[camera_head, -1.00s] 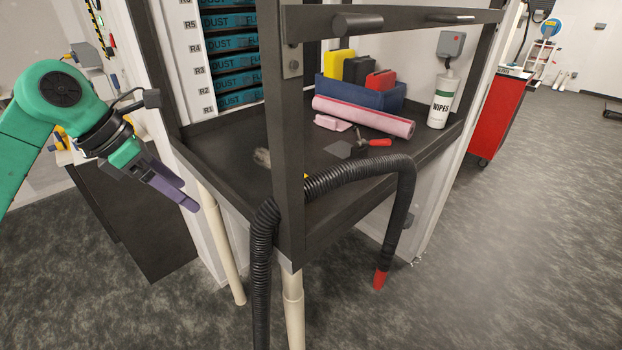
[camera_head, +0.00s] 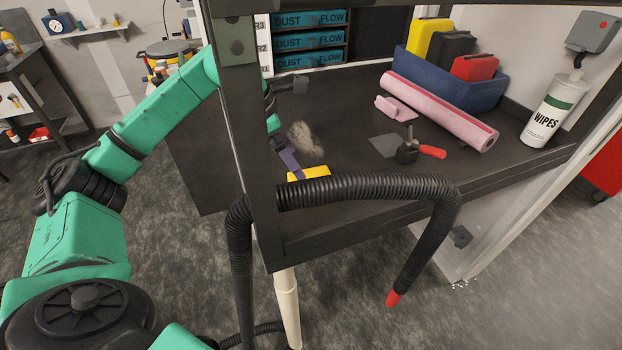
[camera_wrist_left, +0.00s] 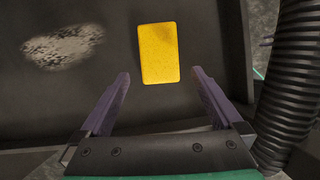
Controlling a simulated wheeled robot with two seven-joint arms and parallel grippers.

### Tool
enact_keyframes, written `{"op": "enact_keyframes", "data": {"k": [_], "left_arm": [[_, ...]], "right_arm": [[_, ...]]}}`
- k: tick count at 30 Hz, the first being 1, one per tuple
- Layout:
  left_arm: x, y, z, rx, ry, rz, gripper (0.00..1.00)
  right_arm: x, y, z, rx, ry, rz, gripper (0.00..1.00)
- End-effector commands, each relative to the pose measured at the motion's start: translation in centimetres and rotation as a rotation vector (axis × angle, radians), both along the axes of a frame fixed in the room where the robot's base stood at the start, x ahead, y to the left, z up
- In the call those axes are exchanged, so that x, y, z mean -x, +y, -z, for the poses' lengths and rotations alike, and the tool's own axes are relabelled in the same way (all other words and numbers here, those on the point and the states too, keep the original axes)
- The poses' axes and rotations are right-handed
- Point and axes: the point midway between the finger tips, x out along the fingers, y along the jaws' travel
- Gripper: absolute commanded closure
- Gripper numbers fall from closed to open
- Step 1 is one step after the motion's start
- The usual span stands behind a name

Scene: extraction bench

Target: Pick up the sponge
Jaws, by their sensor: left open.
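The sponge (camera_wrist_left: 159,53) is a yellow block lying flat on the dark bench top. In the left wrist view it sits just beyond my left gripper's fingertips, roughly centred between them. In the head view the sponge (camera_head: 311,173) shows near the bench's front edge, partly hidden by the black hose. My left gripper (camera_wrist_left: 161,73) is open and empty, with its purple fingers apart on either side of the line to the sponge. In the head view my left gripper (camera_head: 290,160) is partly behind the dark frame post. My right gripper is in no view.
A ribbed black hose (camera_head: 370,187) arches along the bench front, close right of the sponge. A dark frame post (camera_head: 243,130) stands left. A pale dust patch (camera_head: 304,138) lies behind the sponge.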

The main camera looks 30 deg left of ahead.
Motion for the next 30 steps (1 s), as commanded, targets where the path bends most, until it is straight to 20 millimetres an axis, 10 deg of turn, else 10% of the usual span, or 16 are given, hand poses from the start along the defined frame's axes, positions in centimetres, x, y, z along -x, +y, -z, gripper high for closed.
{"op": "enact_keyframes", "data": {"k": [13,30], "left_arm": [[-1.9,-2.0,5.9,0.001,0.0,0.001,0.0],[-2.0,-2.0,6.6,0.0,-0.001,0.001,0.0]], "right_arm": [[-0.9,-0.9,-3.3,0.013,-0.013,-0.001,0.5],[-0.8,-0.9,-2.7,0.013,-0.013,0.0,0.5]]}}
